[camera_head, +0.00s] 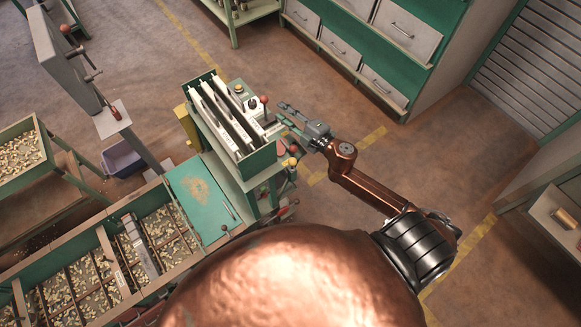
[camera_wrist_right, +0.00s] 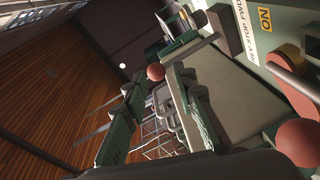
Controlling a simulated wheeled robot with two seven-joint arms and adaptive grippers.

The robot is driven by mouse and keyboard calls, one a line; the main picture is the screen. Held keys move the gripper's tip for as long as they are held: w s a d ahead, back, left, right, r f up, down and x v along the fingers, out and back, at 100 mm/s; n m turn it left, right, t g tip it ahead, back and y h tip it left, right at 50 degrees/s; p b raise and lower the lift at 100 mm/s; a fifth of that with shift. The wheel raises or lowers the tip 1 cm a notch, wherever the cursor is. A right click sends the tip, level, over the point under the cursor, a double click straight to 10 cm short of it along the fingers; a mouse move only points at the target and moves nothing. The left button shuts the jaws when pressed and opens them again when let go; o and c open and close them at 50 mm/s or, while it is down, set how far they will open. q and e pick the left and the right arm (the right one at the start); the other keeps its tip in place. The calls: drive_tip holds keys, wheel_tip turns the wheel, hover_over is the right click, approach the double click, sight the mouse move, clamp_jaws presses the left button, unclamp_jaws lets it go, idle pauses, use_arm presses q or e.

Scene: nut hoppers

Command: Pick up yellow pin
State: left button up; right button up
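I cannot make out a yellow pin for certain. A small yellow knob (camera_head: 239,88) sits on top of the green machine (camera_head: 258,163), and another yellow knob (camera_head: 291,162) is low on its right side. My right gripper (camera_head: 283,114) reaches in from the right beside the machine's control end. In the right wrist view its two green-padded fingers (camera_wrist_right: 155,105) are apart, with nothing held. A red ball knob (camera_wrist_right: 155,72) shows beyond the fingertips, apparently not gripped. My left gripper is out of view.
A red-knobbed lever (camera_head: 264,99) stands on the machine close to my right gripper. An ON label (camera_wrist_right: 264,19) and a large red knob (camera_wrist_right: 299,142) are close at the right. Nut hoppers (camera_head: 105,242) fill the lower left.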

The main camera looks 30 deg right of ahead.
drive_tip(key=s+a+r+n+y+b, duration=0.1)
drive_tip(key=s+a+r+n+y, duration=0.25)
drive_tip(key=a+r, duration=0.3)
drive_tip(key=s+a+r+n+y, duration=0.25)
drive_tip(key=a+r+n, duration=0.2)
drive_tip(key=r, duration=0.25)
drive_tip(key=s+a+r+n+g+y, duration=0.1)
drive_tip(key=s+a+n+g+y, duration=0.5)
drive_tip(key=a+n, duration=0.4)
drive_tip(key=n+g+h, duration=0.7)
drive_tip(key=n+h, duration=0.1)
drive_tip(key=h, duration=0.5)
approach(292, 165)
drive_tip(key=f, duration=0.1)
drive_tip(key=w+f, duration=0.1)
drive_tip(key=f, duration=0.1)
drive_tip(key=w+f, duration=0.1)
drive_tip(key=shift+f+b, duration=0.3)
drive_tip(key=x, duration=0.7)
drive_tip(key=shift+d+b, duration=0.2)
drive_tip(key=shift+b, duration=0.15)
drive_tip(key=shift+w+a+f, duration=0.1)
drive_tip(key=shift+w+f, duration=0.05)
drive_tip(key=shift+f, duration=0.15)
clamp_jaws()
